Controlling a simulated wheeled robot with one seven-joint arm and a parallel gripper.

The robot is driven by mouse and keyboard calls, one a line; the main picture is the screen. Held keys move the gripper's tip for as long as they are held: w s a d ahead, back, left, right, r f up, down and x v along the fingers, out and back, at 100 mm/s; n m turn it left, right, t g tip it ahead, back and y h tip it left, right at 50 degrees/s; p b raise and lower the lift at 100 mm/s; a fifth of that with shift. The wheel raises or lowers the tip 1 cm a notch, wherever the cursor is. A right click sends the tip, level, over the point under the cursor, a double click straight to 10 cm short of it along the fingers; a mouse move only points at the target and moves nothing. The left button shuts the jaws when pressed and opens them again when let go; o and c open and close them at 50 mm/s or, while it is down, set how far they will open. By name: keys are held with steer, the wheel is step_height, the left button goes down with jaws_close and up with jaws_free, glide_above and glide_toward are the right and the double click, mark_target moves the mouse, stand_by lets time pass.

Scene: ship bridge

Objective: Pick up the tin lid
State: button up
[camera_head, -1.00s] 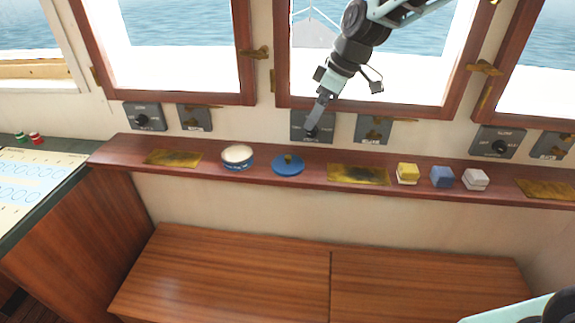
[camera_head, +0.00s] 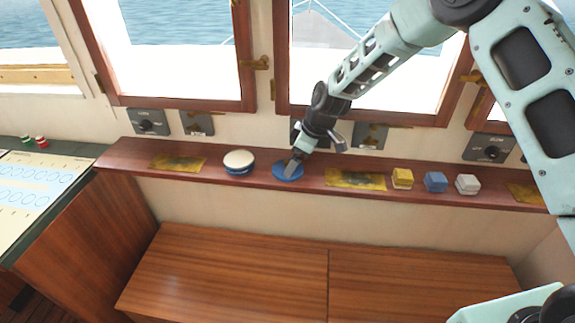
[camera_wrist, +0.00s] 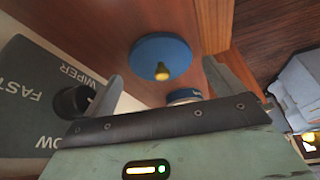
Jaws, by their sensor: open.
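The tin lid (camera_head: 280,174) is a flat blue disc lying on the wooden ledge. In the wrist view the blue lid (camera_wrist: 150,54) shows a small brass knob (camera_wrist: 162,72) at its middle. My gripper (camera_head: 292,172) is over the lid in the head view and hides part of it, including the knob. In the wrist view my gripper (camera_wrist: 175,72) is open, with the lid between and beyond the fingertips and nothing held. I cannot tell whether a finger touches the lid. The blue tin (camera_head: 239,168) with a pale top stands to the left of the lid.
The narrow ledge (camera_head: 215,177) also carries brass plates (camera_head: 355,180) and yellow (camera_head: 402,178), blue (camera_head: 435,182) and white (camera_head: 467,184) blocks. A wiper switch panel (camera_wrist: 40,95) is close on the left in the wrist view. Window frames rise behind the ledge.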

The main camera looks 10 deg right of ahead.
mark_target(279, 168)
steer(key=shift+p+x, duration=0.35)
steer(key=shift+x, duration=1.1)
steer(key=shift+d, duration=0.1)
steer(key=c, duration=0.6)
